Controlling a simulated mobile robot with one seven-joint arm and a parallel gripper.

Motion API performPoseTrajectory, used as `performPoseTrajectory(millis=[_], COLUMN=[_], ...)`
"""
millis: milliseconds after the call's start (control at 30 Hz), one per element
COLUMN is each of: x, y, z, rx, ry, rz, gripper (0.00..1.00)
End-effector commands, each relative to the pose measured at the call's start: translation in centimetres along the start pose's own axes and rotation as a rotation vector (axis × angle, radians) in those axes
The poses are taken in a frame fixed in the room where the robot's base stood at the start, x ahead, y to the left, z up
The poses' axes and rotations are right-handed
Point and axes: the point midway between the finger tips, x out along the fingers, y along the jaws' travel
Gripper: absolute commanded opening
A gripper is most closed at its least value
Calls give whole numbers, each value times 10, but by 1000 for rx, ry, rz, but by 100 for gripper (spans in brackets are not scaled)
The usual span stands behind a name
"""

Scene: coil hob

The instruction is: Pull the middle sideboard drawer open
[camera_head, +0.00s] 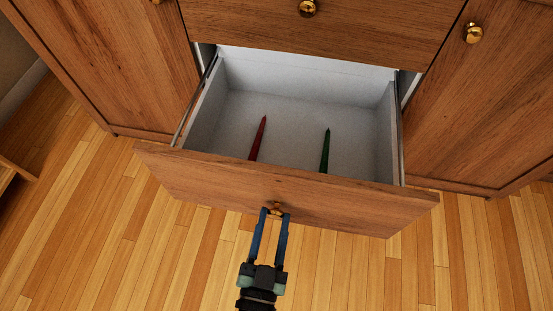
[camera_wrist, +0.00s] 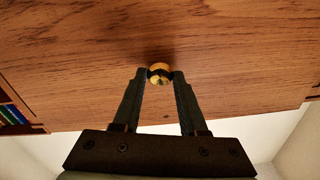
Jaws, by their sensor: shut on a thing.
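The middle sideboard drawer (camera_head: 190,172) stands well out from the wooden sideboard, with its white inside showing. A red candle (camera_head: 258,138) and a green candle (camera_head: 325,150) lie in it. My gripper (camera_head: 275,211) is at the front of the drawer, its two fingers shut on the brass knob. In the wrist view the knob (camera_wrist: 159,72) sits between the fingertips against the wooden front. The part of the knob behind the fingers is hidden in the head view.
A closed drawer with a brass knob (camera_head: 308,8) is above. Closed doors flank the open drawer, the right one (camera_head: 490,110) with a brass knob (camera_head: 473,33). The plank floor (camera_head: 130,240) in front is clear. Several colored objects (camera_wrist: 12,114) show at the wrist view's left edge.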

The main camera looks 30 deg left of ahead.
Motion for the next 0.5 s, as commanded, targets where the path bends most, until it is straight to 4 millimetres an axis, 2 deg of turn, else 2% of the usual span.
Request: performPoseTrajectory(millis=[200, 500], x=[-10, -11], y=[0, 0], z=[-1, -1], rx=[1, 2], ry=[3, 4], rz=[-1, -1], gripper=[0, 0])
